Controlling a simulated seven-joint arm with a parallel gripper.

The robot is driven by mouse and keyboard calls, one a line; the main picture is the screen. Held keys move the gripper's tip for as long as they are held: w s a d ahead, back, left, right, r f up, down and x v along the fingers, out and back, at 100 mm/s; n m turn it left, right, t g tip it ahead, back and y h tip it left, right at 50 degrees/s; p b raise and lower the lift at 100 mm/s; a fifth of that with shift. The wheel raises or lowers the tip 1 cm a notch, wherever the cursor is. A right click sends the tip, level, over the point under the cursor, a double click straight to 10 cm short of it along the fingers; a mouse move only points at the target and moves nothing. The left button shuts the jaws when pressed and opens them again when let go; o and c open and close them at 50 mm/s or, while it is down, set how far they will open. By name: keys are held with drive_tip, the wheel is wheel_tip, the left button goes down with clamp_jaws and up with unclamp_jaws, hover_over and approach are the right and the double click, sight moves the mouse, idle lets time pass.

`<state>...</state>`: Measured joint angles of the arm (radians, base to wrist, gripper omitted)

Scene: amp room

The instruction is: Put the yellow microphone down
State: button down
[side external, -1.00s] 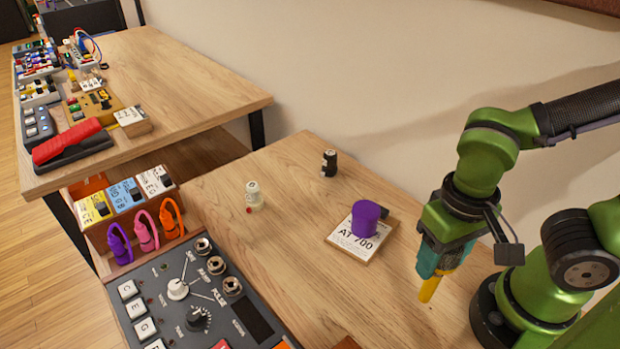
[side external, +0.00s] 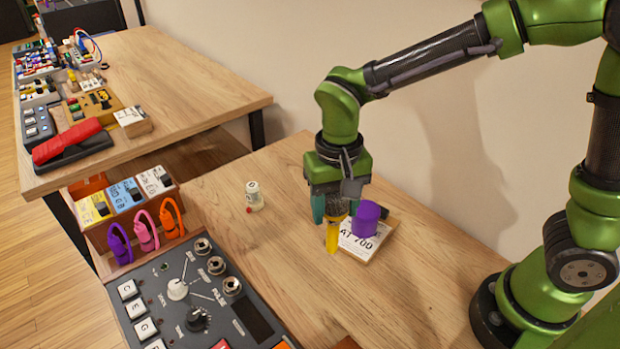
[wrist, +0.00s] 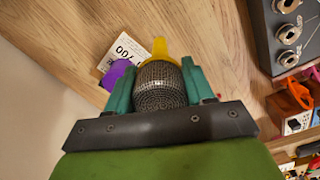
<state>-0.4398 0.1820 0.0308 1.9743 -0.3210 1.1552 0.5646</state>
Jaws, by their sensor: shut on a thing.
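The yellow microphone (side external: 332,237) has a yellow handle and a dark mesh head. My gripper (side external: 333,208) is shut on its head, with the handle pointing down, just left of the purple cup-like object. In the wrist view the mesh head of the microphone (wrist: 160,86) lies between the teal fingers of my gripper (wrist: 160,88), and the yellow handle points away from the camera. I cannot tell whether the handle's lower end touches the table (side external: 290,265).
A purple cup-like object (side external: 366,218) stands on the AT 700 board (side external: 378,240), close right of the microphone. A small pale bottle (side external: 254,196) stands to the left. A control panel (side external: 205,290) fills the front left. Bare table lies between panel and microphone.

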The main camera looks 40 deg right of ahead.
drive_tip(key=w+a+f, duration=0.4)
drive_tip(key=w+a, duration=0.1)
drive_tip(key=w, duration=0.4)
drive_tip(key=shift+w+f, duration=0.25)
drive_tip(key=shift+w, duration=0.05)
drive_tip(key=shift+f, duration=0.15)
drive_tip(key=shift+c, duration=2.1)
unclamp_jaws()
